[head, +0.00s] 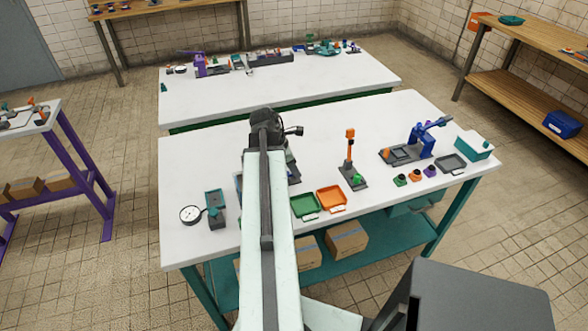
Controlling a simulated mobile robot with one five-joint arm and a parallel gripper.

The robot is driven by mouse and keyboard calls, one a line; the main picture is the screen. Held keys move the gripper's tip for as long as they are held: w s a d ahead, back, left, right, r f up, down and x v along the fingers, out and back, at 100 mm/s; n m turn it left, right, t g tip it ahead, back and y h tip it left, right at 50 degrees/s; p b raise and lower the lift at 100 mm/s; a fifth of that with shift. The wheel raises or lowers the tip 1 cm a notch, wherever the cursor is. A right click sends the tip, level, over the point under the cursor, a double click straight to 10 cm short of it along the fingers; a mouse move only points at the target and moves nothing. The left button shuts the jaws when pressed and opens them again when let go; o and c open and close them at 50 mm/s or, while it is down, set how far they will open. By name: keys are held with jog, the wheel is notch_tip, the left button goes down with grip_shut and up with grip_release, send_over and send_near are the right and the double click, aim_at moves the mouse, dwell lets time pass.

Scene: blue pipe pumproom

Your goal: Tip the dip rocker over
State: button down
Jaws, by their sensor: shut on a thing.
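A dark device (292,168), which looks like the dip rocker, stands on the near white table. My arm covers most of it; only a dark strip shows to the right of the arm. My gripper (276,140) is at the far end of my arm, over this device. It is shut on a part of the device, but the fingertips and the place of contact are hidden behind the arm. I cannot tell the rocker's tilt.
A dial gauge (190,215) and a teal device (214,205) stand left of my arm. A green tray (305,206), orange tray (331,198), orange post (349,150) and blue press (422,142) stand right.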

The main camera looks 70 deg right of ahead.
jog(key=c, duration=1.2)
grip_release()
jog(key=shift+c, duration=0.2)
jog(key=p+v, duration=0.7)
jog(key=v, duration=0.1)
jog(key=shift+f, duration=0.1)
